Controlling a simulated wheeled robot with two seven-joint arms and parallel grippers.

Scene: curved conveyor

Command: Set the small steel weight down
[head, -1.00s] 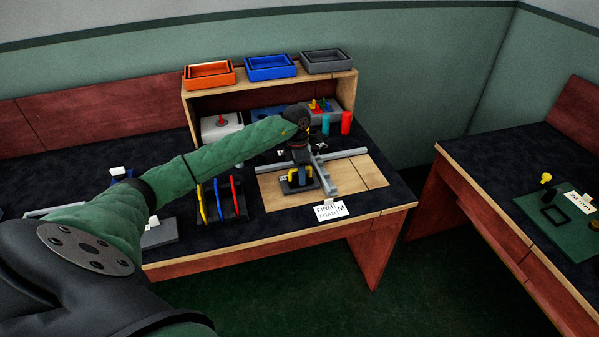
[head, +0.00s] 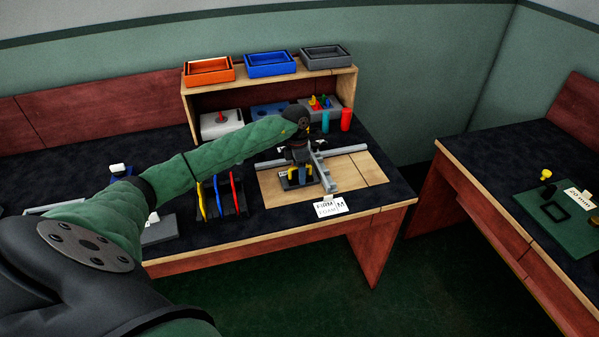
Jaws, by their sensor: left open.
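My left arm reaches from the left across the bench. My left gripper (head: 299,168) is open, low over the wooden board (head: 366,170), beside the grey metal rails (head: 326,173). A small dark block with yellow and blue parts (head: 292,184) is directly under the gripper, and I cannot tell whether the fingers touch it. I cannot make out the small steel weight; it may be hidden by the gripper or too small to tell. My right gripper is not in view.
A white card (head: 330,207) reading "FIRM" and "M" lies at the board's front. A rack with yellow, blue and red handles (head: 222,197) is left of it. A wooden shelf (head: 303,84) bears orange, blue and grey trays. Cyan and red cylinders (head: 346,120) stand behind. Another table is at right.

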